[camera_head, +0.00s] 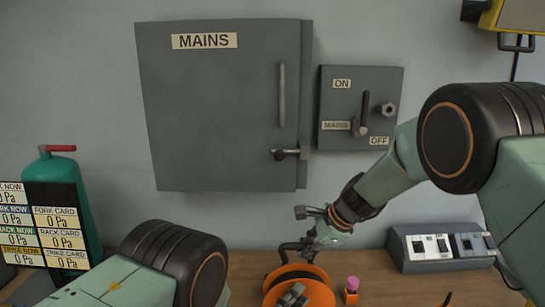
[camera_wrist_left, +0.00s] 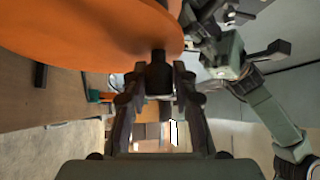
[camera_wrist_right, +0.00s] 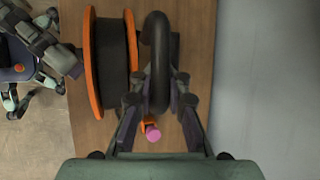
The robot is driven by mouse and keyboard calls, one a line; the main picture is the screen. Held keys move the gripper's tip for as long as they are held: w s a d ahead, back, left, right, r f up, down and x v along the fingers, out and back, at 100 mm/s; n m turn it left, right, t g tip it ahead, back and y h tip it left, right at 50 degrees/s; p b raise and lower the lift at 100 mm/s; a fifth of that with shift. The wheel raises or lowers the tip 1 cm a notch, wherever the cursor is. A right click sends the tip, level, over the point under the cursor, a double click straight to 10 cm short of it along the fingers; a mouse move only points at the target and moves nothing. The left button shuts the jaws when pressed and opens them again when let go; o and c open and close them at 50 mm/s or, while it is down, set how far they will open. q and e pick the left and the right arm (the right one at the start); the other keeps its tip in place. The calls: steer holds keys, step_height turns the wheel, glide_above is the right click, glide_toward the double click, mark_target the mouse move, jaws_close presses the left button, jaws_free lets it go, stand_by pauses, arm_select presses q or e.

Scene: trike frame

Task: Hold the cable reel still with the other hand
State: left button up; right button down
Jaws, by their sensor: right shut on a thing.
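The cable reel (camera_head: 318,291), with orange flanges and a dark core, stands on the wooden bench at the bottom middle of the head view. My right gripper (camera_wrist_right: 158,98) is shut on a black curved handle (camera_wrist_right: 157,45) beside the reel's other flange (camera_wrist_right: 132,45). The reel's lower part is cut off in the head view.
A pink-topped orange object (camera_head: 352,287) stands just right of the reel. A grey switch box (camera_head: 440,246) sits further right on the bench. The MAINS cabinet (camera_head: 220,110) and switch panel (camera_head: 360,108) are on the wall behind. A green cylinder (camera_head: 70,180) stands at left.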

arm_select(q)
steer(key=o, duration=0.4)
steer(key=shift+o, duration=0.2)
steer(key=shift+a, duration=0.1)
steer(key=v, duration=1.2)
steer(key=shift+s, duration=0.1)
steer(key=shift+c, duration=0.3)
steer(key=shift+x, duration=6.15)
steer(key=shift+c, duration=0.2)
